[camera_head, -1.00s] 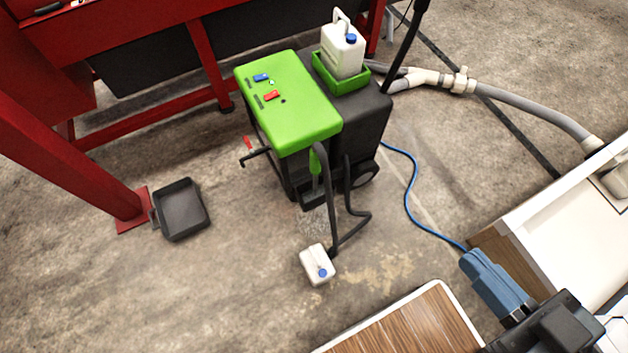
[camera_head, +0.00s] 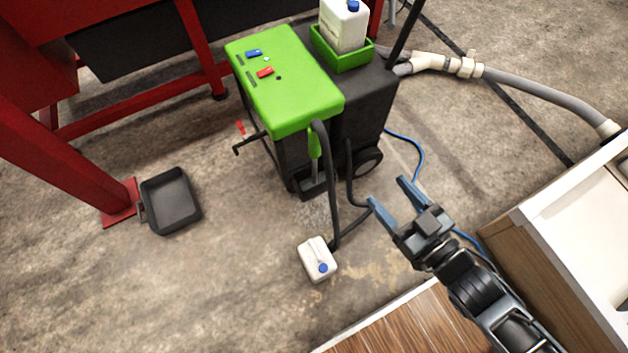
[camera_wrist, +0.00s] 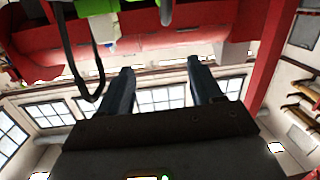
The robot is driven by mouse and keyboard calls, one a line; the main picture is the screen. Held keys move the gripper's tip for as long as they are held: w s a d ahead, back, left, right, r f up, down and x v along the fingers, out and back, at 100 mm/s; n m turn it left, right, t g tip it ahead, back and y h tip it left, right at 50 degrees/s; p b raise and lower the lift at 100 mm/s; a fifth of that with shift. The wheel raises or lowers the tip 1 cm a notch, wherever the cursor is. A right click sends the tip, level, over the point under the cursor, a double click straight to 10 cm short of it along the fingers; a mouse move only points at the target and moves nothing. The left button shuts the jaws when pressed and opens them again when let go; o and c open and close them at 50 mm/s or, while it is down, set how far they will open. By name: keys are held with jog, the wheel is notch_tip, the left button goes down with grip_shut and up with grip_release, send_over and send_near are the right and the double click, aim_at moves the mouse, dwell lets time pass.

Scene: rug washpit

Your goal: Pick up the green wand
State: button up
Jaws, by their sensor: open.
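The green wand (camera_head: 313,144) hangs upright at the front of the green-topped machine (camera_head: 285,85), just under the edge of its lid. A black hose loops over and partly hides it, and its lower part is hard to make out. My gripper (camera_head: 388,192) is open and empty, to the right of the wand and apart from it, fingers pointing toward the machine. In the wrist view the open fingers (camera_wrist: 160,68) have nothing between them. Green parts and a black hose (camera_wrist: 83,75) show at upper left there; I cannot tell whether the wand is among them.
A white jug (camera_head: 317,260) stands on the floor below the machine, and another (camera_head: 343,28) sits in its green tray. A black pan (camera_head: 170,200) lies at left beside a red post (camera_head: 75,160). A wooden surface (camera_head: 410,325) and white-topped unit (camera_head: 590,220) border the lower right.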

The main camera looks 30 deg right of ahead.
jog(key=y+b, duration=0.1)
jog(key=b, duration=0.3)
send_near(319, 146)
notch_tip(319, 146, up, 2)
jog(key=s+d, duration=0.1)
jog(key=s, duration=0.1)
jog(key=shift+t, duration=0.5)
jog(key=w+f, duration=0.1)
jog(key=w, duration=0.1)
jog(key=w+a+f+b, duration=0.1)
jog(key=w, duration=0.2)
jog(key=w+f+b, duration=0.1)
jog(key=w, duration=0.1)
jog(key=shift+w+a, duration=0.3)
jog(key=shift+w, duration=0.05)
jog(key=shift+w+a+b, duration=0.2)
jog(key=shift+w+a, duration=0.05)
jog(key=shift+w, duration=1.05)
jog(key=shift+w+a+b, duration=0.2)
jog(key=shift+w+a, duration=0.05)
jog(key=shift+w, duration=1.05)
jog(key=shift+w+a+b, duration=0.2)
jog(key=shift+w+a, duration=0.05)
jog(key=shift+w, duration=1.05)
jog(key=c, duration=0.9)
jog(key=shift+c, duration=0.7)
jog(key=shift+r, duration=0.1)
